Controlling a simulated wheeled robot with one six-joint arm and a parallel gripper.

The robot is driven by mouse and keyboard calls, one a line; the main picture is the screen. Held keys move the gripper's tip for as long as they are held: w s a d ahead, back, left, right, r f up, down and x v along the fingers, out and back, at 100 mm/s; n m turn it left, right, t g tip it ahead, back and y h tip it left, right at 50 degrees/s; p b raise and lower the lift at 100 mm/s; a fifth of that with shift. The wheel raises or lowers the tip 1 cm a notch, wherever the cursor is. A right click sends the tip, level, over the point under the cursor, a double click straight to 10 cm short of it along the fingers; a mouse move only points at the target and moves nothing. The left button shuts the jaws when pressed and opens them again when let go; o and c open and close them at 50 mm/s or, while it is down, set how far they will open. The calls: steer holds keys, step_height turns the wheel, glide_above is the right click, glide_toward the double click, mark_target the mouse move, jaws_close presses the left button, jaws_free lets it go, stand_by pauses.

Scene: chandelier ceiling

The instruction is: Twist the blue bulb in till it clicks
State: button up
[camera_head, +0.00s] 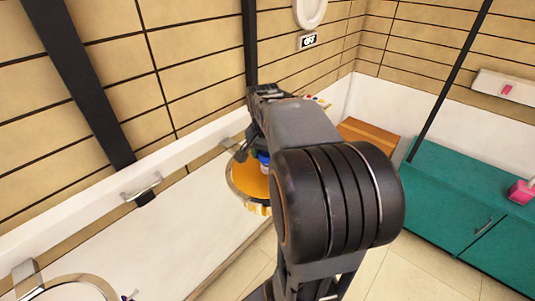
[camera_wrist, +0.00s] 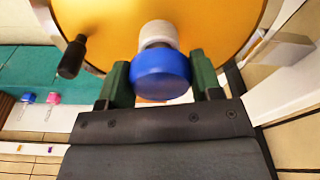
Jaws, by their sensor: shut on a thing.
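The blue bulb (camera_wrist: 160,74) is in the middle of the wrist view, between the two green fingers of my gripper (camera_wrist: 160,82). My gripper is shut on it. A white collar (camera_wrist: 157,33) sits at the bulb's far end, against the round orange chandelier plate (camera_wrist: 205,22). I cannot tell how deep the bulb sits in the collar. In the head view the orange plate (camera_head: 247,180) shows left of my arm, with a bit of the blue bulb (camera_head: 264,158) beside it. My arm hides most of the gripper there.
A black handle (camera_wrist: 72,58) sticks out at the plate's left edge. A teal cabinet (camera_head: 470,205) with a pink object (camera_head: 521,191) stands at the right, beside a wooden box (camera_head: 367,138). Dark beams (camera_head: 75,80) cross the tan panelled surface.

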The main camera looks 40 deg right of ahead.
stand_by(0.4)
steer(key=o, duration=1.2)
steer(key=shift+r, duration=0.15)
steer(key=shift+r+p, duration=3.05)
steer(key=shift+r, duration=0.55)
